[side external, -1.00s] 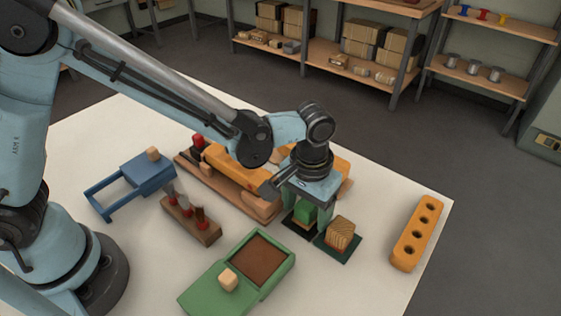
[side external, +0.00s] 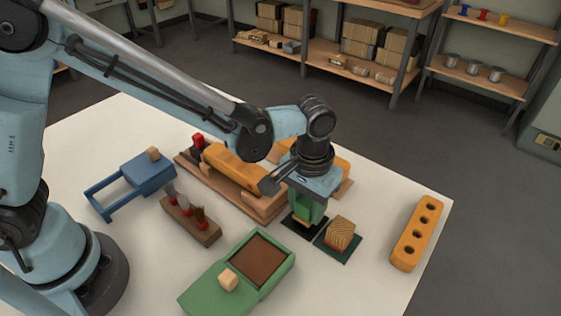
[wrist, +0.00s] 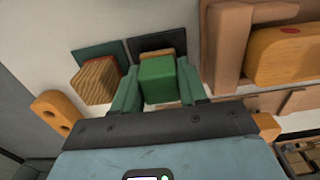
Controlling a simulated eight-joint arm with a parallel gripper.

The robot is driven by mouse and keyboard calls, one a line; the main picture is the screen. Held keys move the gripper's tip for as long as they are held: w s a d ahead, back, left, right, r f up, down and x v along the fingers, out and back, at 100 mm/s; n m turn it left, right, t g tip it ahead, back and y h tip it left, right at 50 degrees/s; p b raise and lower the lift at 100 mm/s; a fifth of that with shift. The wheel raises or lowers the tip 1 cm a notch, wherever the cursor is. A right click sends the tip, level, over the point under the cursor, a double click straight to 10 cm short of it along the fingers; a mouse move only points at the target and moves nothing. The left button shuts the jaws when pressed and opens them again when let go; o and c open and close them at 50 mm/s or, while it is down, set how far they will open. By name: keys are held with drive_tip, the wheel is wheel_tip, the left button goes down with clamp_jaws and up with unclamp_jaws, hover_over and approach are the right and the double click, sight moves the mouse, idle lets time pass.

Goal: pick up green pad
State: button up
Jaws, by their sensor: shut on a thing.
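The green pad (wrist: 158,80) is a small green block between the two fingers of my gripper (wrist: 152,92) in the wrist view. My gripper (side external: 308,208) points down and is shut on the pad. In the side view the green pad (side external: 302,213) is partly hidden by the fingers. A tan, wooden-looking strip shows just under the pad, above a black mat (side external: 296,231). I cannot tell whether the pad touches what is below it.
A wooden block (side external: 341,232) stands close by on a dark green mat (side external: 348,255). Nearby are an orange holed bar (side external: 417,232), a green tray (side external: 205,294) with brown fill, a brush rack (side external: 190,222), a wooden fixture (side external: 235,190) and a blue stand (side external: 148,172).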

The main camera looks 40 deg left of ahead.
sight(307, 206)
drive_tip(key=r, duration=0.2)
drive_tip(key=s+r, duration=0.1)
drive_tip(key=r, duration=0.1)
drive_tip(key=shift+s+d, duration=0.1)
drive_tip(key=shift+d, duration=0.25)
drive_tip(key=s+d+r, duration=0.4)
drive_tip(key=s+r, duration=0.2)
drive_tip(key=s, duration=0.3)
drive_tip(key=shift+d, duration=0.4)
drive_tip(key=o, duration=0.6)
drive_tip(key=shift+c, duration=0.2)
drive_tip(key=c, duration=0.4)
drive_tip(key=w+a+r, duration=0.2)
drive_tip(key=a, duration=0.7)
drive_tip(key=w+a+r, duration=0.2)
drive_tip(key=w+a, duration=0.1)
drive_tip(key=a, duration=0.6)
drive_tip(key=w+a+r, duration=0.2)
drive_tip(key=w+a, duration=0.1)
drive_tip(key=a, duration=0.6)
drive_tip(key=shift+r, duration=0.15)
